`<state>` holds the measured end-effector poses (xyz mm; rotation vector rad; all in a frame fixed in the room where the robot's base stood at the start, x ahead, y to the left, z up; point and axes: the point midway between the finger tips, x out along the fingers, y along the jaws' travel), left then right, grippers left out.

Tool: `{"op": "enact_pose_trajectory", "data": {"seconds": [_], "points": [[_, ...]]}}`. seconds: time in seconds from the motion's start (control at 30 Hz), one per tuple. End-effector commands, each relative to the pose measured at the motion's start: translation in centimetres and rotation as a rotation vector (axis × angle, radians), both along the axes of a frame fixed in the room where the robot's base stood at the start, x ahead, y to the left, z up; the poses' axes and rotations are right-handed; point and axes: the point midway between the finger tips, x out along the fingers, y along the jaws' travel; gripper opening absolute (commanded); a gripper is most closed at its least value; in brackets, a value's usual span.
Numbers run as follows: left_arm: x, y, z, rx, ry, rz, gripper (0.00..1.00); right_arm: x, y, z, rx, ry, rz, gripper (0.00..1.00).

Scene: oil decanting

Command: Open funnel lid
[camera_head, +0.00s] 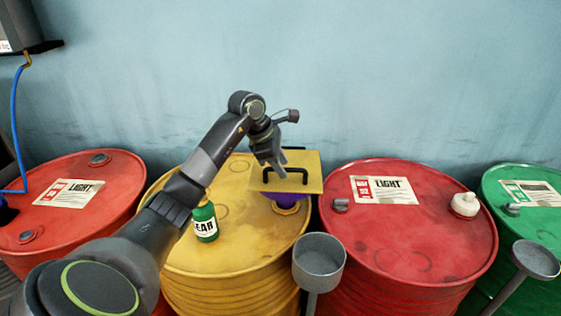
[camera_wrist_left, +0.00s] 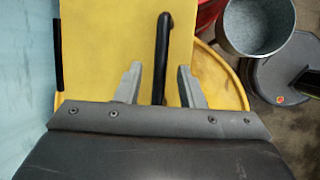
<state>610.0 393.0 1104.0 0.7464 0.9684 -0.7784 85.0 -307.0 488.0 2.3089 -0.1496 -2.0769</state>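The funnel lid (camera_head: 307,163) is a yellow square plate with a black handle (camera_head: 288,172). It lies over a purple funnel (camera_head: 284,205) on the yellow drum (camera_head: 230,250); most of the funnel is hidden under it. My left gripper (camera_head: 275,170) is at the lid's handle. In the left wrist view the handle (camera_wrist_left: 162,55) runs between the two fingers of the left gripper (camera_wrist_left: 158,82), with gaps on both sides, above the yellow lid (camera_wrist_left: 110,40). The fingers are open. My right gripper is not in view.
A green bottle (camera_head: 205,222) stands on the yellow drum, left of the funnel. Red drums stand on both sides, the right one (camera_head: 410,235) carrying a white-topped cap (camera_head: 465,204). A grey cup-shaped holder (camera_head: 318,262) stands in front. The wall (camera_head: 400,80) is behind.

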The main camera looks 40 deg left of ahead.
Motion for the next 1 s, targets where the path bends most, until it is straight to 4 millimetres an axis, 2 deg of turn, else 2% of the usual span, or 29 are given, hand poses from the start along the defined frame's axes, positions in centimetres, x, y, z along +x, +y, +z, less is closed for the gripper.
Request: {"op": "enact_pose_trajectory", "data": {"seconds": [0.17, 0.43, 0.77, 1.0], "points": [[0.0, 0.0, 0.0, 0.000, 0.000, 0.000, 0.34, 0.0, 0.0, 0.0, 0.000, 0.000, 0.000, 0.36], [0.0, 0.0, 0.0, -0.001, -0.001, 0.000, 0.00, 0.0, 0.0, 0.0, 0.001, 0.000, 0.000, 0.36], [0.0, 0.1, 0.1, -0.001, -0.001, 0.000, 0.00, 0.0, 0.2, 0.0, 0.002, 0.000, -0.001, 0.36], [0.2, 1.6, 1.3, 0.002, -0.003, 0.004, 0.00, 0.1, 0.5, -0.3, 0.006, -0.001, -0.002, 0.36]]}}
